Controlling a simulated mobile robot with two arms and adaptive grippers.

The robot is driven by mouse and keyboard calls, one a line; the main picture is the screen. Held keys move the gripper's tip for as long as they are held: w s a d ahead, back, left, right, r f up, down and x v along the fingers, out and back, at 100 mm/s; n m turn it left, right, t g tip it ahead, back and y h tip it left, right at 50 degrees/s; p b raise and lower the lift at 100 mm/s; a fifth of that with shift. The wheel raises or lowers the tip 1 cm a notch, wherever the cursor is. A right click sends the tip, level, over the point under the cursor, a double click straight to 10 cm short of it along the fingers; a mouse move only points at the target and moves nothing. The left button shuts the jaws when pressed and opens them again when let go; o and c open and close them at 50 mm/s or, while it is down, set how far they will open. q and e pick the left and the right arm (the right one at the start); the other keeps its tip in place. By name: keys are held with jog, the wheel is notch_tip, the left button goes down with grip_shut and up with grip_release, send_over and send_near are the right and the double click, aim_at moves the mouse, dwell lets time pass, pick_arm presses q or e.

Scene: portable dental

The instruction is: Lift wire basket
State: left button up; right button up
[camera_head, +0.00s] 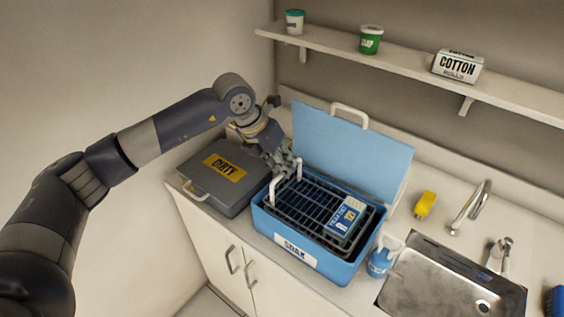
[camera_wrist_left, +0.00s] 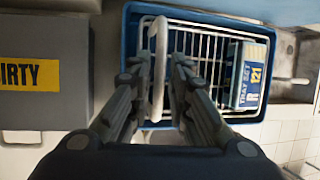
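The wire basket (camera_head: 305,202) sits inside the open blue tub labelled SOAK (camera_head: 345,272). Its white handle (camera_head: 273,189) stands up at the basket's left end and also shows in the left wrist view (camera_wrist_left: 158,95). A tray-set box marked 121 (camera_head: 345,216) lies in the basket's right part. My left gripper (camera_head: 290,172) is above the basket's left end. In the left wrist view its fingers (camera_wrist_left: 160,62) are apart, one on each side of the handle, with a gap visible. I cannot tell whether either finger touches it. My right gripper is not in view.
The tub's blue lid (camera_head: 345,145) stands raised behind it. A grey case labelled DIRTY (camera_head: 205,188) is close on the left. A blue pump bottle (camera_head: 379,263) and a sink (camera_head: 445,285) are on the right. A shelf (camera_head: 400,68) runs along the wall above.

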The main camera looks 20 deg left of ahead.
pick_arm(q)
jog(key=v, duration=1.2)
